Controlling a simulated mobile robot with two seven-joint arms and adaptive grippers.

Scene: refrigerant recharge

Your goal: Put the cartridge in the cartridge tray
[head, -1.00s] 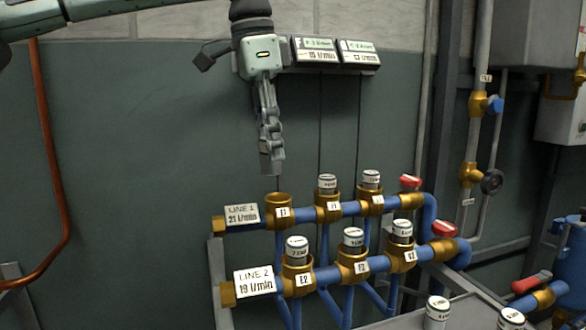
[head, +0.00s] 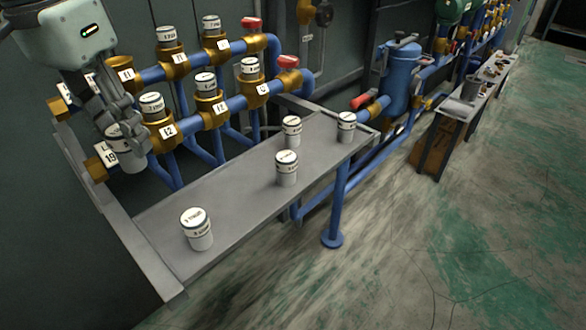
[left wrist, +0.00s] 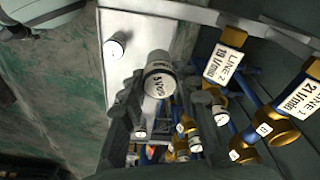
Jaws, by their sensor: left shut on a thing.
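My left gripper (head: 118,135) is at the left in the head view, shut on a white cartridge (head: 128,160) with a dark band. The held cartridge is in the air beside the lower brass fittings and left of the grey metal shelf (head: 240,238). In the left wrist view the cartridge (left wrist: 159,76) sits between the fingers of the left gripper (left wrist: 162,100), its labelled end toward the camera. Several similar cartridges stand upright on the shelf, one at its near end (head: 197,229). I cannot make out a separate tray. My right gripper is not in view.
Two blue pipe rows carry brass sockets with cartridges; one back-row socket (head: 120,70) looks empty. A blue tank (head: 400,78) and a small bench (head: 470,105) stand farther right. The shelf has bare room between cartridges.

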